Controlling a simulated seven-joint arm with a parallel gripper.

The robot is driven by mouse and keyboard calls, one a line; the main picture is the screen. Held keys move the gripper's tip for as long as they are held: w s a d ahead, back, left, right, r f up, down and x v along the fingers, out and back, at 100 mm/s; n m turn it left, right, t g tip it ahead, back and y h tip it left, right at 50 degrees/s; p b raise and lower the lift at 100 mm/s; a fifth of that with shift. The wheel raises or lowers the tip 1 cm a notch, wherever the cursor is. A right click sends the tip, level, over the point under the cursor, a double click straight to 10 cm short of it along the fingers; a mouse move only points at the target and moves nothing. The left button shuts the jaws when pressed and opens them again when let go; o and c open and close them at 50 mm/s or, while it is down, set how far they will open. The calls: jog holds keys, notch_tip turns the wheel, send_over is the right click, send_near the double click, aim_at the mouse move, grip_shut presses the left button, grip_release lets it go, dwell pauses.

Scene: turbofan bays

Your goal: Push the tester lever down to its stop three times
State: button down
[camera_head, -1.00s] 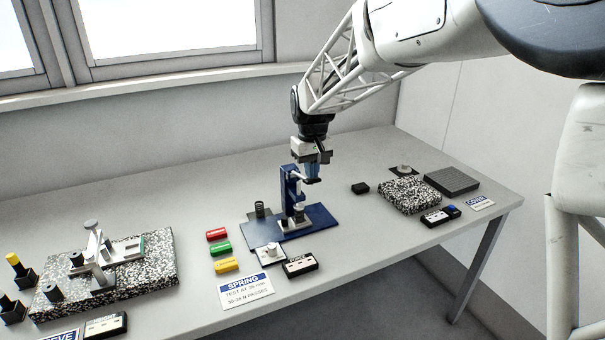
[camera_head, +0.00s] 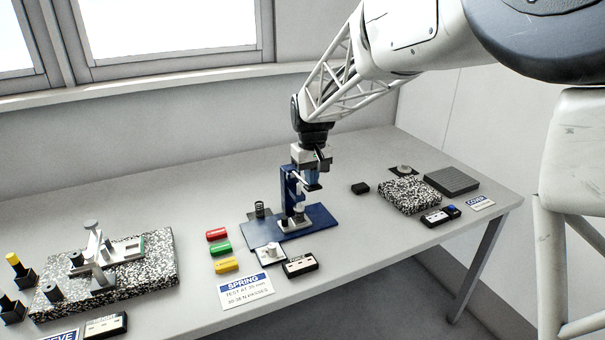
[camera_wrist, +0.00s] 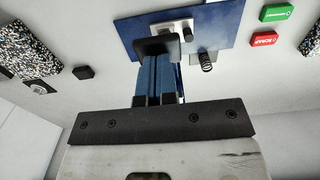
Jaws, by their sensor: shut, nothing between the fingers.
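The tester is a blue upright frame (camera_head: 287,188) on a blue base plate (camera_head: 322,215), near the middle of the bench. Its pale lever arm (camera_head: 299,177) reaches to the right and ends in a dark pad (camera_head: 315,188). My gripper (camera_head: 312,181) points down over this pad with its fingers shut and empty. In the wrist view the blue fingers (camera_wrist: 160,80) run to the dark pad (camera_wrist: 156,46) and seem to touch it. The base plate also shows there (camera_wrist: 225,25). The fingers hide part of the tester in the wrist view.
A coil spring (camera_head: 259,208) stands behind left of the tester. Red (camera_head: 217,234), green (camera_head: 221,248) and yellow (camera_head: 226,265) labelled blocks lie left. A black box (camera_head: 300,266) and a SPRING sign (camera_head: 245,290) are in front. Speckled plates lie at both sides.

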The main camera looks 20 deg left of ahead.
aim_at(311, 190)
jog(key=shift+f, duration=2.2)
jog(key=shift+s+d+f, duration=0.1)
jog(key=shift+f, duration=0.35)
dwell(0.8)
jog(key=shift+r, duration=0.15)
notch_tip(311, 190, up, 14)
jog(key=shift+r, duration=0.25)
dwell(1.7)
dwell(0.5)
